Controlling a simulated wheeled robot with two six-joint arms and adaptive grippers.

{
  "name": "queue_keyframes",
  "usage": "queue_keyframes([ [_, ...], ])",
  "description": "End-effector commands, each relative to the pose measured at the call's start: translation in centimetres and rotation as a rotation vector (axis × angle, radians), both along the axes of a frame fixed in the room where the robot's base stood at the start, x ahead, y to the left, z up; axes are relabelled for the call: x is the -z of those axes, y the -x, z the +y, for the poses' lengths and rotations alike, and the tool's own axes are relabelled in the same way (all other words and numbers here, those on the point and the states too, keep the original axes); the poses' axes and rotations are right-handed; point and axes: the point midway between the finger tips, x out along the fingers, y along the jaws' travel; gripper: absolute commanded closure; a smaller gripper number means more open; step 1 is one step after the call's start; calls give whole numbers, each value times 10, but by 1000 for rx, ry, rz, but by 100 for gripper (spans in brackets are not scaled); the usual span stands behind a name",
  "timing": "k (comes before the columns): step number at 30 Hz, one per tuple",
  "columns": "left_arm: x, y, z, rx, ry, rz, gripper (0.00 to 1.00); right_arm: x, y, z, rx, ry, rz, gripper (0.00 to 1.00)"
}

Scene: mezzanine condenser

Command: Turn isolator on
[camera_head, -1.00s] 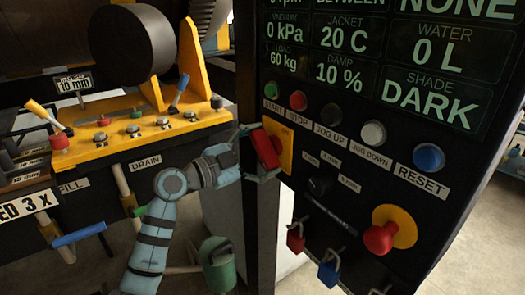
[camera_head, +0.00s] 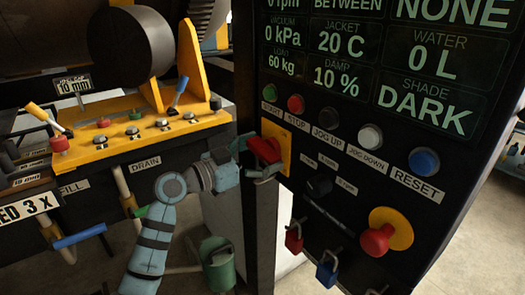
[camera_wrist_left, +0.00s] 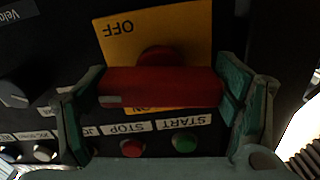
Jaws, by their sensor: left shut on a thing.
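The isolator's red handle (camera_head: 264,150) sits on a yellow plate (camera_head: 284,139) at the left edge of the black control panel. My left gripper (camera_head: 257,165) is at the handle, shut on it from the front. In the left wrist view, which is upside down, the red handle (camera_wrist_left: 160,87) lies crosswise between my two green-grey fingers. The yellow plate (camera_wrist_left: 185,38) reads OFF above the handle in that picture. A second label at the handle's other edge is mostly hidden. My right gripper is not in view.
A row of buttons, including green start (camera_head: 270,91) and blue reset (camera_head: 424,160), lies close beside the isolator. A red emergency stop (camera_head: 377,240) and padlocks (camera_head: 294,239) are lower right. A yellow valve bench (camera_head: 140,135) stands left.

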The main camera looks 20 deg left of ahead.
Motion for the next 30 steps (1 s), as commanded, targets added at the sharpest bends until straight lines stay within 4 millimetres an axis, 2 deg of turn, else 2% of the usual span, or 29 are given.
queue_keyframes([
  [21,2,3,-4,1,509,439,45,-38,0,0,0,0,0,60],
  [30,2,4,-4,1,658,563,45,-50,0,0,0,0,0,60],
])
